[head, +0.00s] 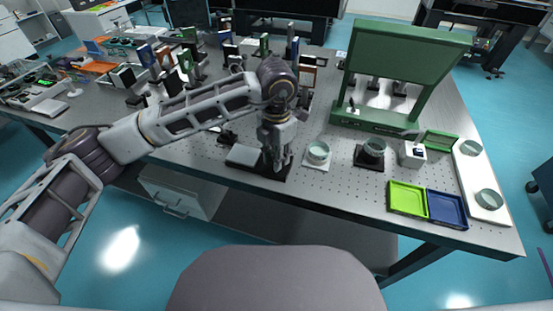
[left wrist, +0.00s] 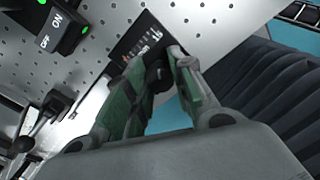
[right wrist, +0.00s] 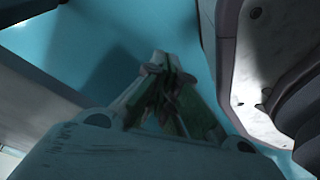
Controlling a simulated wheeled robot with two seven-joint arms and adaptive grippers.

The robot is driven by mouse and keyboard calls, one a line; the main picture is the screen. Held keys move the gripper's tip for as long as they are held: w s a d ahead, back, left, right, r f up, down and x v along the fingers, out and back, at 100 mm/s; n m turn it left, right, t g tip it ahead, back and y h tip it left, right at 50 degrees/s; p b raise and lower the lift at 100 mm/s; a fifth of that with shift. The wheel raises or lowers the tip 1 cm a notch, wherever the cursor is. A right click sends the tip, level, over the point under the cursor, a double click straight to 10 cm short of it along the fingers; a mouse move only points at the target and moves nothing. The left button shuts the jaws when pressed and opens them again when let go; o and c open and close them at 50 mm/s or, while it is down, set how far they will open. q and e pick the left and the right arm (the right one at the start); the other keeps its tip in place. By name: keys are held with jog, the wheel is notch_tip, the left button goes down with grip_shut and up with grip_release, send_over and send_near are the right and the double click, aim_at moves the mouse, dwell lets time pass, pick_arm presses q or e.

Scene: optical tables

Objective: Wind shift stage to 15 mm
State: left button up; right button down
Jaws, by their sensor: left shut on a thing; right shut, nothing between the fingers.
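The shift stage (head: 245,156) sits near the front edge of the table, a pale block on a black base. In the left wrist view a black plate (left wrist: 138,42) with light scale marks shows beyond my fingers; its reading is too small to tell. My left gripper (head: 278,170) reaches down at the right end of the stage. In the left wrist view the left gripper (left wrist: 165,62) is shut on a dark round knob (left wrist: 156,77), partly hidden by the fingers. My right gripper (right wrist: 165,62) is shut and empty, low over the blue floor, out of the head view.
An ON/OFF switch box (left wrist: 64,30) is near the left gripper. Right of the stage are a round glass piece (head: 318,152), a dark mount (head: 372,152), green (head: 407,198) and blue (head: 447,208) trays. A green frame (head: 408,50) stands behind. Several mounted optics crowd the back left.

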pick_arm(q)
jog(key=m+b, duration=0.3)
jog(key=m, duration=0.1)
jog(key=m+b, duration=0.4)
jog(key=m, duration=0.1)
jog(key=m+b, duration=0.2)
jog(key=m, duration=0.3)
jog(key=shift+b, duration=0.35)
jog(key=m+b, duration=0.2)
jog(key=m, duration=0.4)
jog(key=shift+m, duration=0.9)
pick_arm(e)
jog(key=w+a+r, duration=0.2)
jog(key=a+r, duration=0.1)
jog(key=r, duration=0.5)
jog(key=w+a+r+y, duration=0.1)
jog(key=w+a+r, duration=0.1)
jog(key=r, duration=0.6)
jog(key=w+a+r, duration=0.3)
jog(key=r, duration=0.5)
jog(key=shift+w+a+r+y, duration=0.2)
jog(key=shift+a+r+y, duration=0.1)
jog(key=shift+a+r, duration=0.05)
pick_arm(q)
jog(key=shift+r, duration=0.1)
pick_arm(e)
jog(key=shift+w+r, duration=0.1)
jog(key=shift+w, duration=0.05)
